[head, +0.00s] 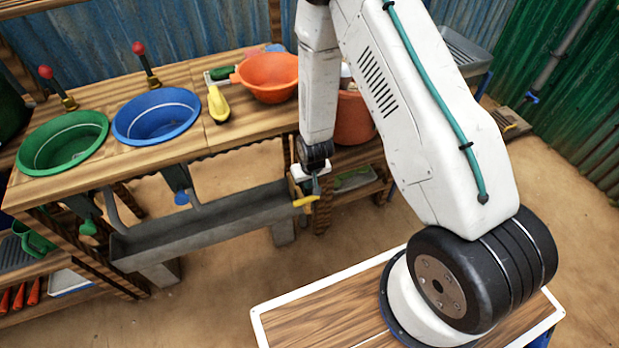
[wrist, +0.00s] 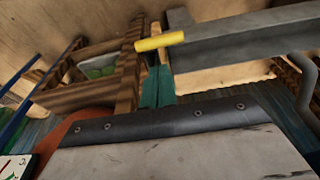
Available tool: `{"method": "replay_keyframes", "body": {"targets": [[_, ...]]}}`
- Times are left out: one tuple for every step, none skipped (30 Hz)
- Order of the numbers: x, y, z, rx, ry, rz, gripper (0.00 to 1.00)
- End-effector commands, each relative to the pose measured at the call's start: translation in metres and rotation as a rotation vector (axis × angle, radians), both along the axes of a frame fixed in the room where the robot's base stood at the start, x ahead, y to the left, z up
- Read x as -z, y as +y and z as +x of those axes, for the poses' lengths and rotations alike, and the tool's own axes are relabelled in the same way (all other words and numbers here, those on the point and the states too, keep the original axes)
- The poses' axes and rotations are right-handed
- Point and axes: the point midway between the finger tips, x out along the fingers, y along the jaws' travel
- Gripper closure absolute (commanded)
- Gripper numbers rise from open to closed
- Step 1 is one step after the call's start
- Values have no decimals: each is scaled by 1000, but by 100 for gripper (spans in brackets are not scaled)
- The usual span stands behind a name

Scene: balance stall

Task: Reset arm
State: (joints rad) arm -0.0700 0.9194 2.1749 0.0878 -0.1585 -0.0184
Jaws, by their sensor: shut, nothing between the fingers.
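My gripper (head: 315,187) hangs at the end of my white arm, pointing down in front of the wooden bench (head: 236,128), near the right end of the grey trough (head: 205,222). In the wrist view its teal fingers (wrist: 157,88) are together, with nothing between them. A short yellow bar (head: 305,201) shows close to the fingertips in the head view. It also shows just past them in the wrist view (wrist: 160,42). I cannot tell whether the fingers touch it.
A green basin (head: 62,145) and a blue basin (head: 157,117) sit in the bench top. An orange-brown pot (head: 353,119) stands beside my forearm. Sandy floor lies open in front.

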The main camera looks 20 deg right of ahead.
Motion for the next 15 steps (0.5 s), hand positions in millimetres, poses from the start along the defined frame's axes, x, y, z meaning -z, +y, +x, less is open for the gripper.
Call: {"method": "replay_keyframes", "body": {"targets": [[-9, 0, -2, 0, -1, 0, 100], [-13, 0, -2, 0, -1, 0, 100], [-18, 0, -3, 0, -1, 0, 100], [-21, 0, -4, 0, -1, 0, 100], [-23, 0, -4, 0, -1, 0, 100], [-26, 0, -5, 0, -1, 0, 100], [-27, 0, -6, 0, 0, 0, 100], [-29, 0, -6, 0, 0, 0, 100], [-30, 0, -6, 0, 1, 0, 100], [-30, 0, -7, 0, 1, 0, 100], [-31, 0, -7, 0, 1, 0, 100], [-31, 0, -7, 0, 1, 0, 100], [-31, 0, -7, 0, 1, 0, 100], [-31, 0, -7, 0, 1, 0, 100], [-31, 0, -7, 1, 2, 0, 100]]}}
